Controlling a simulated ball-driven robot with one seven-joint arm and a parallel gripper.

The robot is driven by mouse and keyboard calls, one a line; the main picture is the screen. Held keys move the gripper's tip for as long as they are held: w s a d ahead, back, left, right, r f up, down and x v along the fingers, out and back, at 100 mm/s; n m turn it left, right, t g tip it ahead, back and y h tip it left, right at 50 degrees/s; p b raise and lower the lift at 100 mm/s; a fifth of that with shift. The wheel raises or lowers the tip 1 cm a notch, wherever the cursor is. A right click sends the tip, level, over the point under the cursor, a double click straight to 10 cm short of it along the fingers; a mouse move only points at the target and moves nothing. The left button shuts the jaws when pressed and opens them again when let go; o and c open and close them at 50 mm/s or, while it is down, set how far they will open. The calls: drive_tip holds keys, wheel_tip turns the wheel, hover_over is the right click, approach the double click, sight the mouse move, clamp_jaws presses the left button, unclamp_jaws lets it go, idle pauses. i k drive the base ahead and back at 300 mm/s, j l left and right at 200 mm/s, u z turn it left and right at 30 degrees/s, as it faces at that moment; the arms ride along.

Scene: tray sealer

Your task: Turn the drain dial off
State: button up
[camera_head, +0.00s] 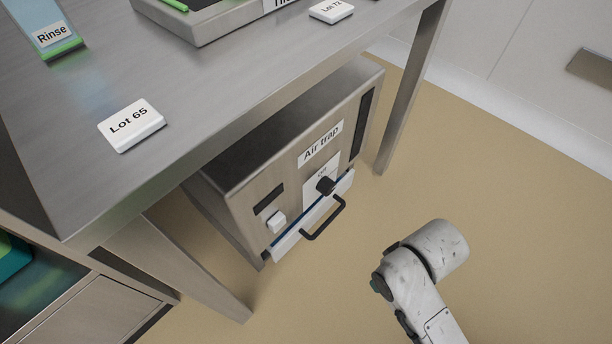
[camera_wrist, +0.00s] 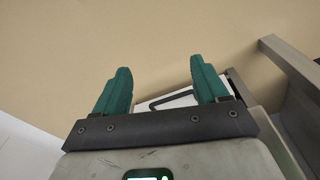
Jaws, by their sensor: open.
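A metal box labelled "Air trap" (camera_head: 245,160) stands under the steel table. A black dial (camera_head: 325,186) sits on a white plate on its front. The dial is not visible there.
The table (camera_head: 215,85) overhangs the box, with table legs on either side. The tan floor (camera_head: 470,190) in front is clear.

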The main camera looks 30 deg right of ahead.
sight(326, 186)
drive_tip(key=i+j+z, duration=0.1)
drive_tip(key=j+z, duration=0.6)
drive_tip(key=j, duration=0.15)
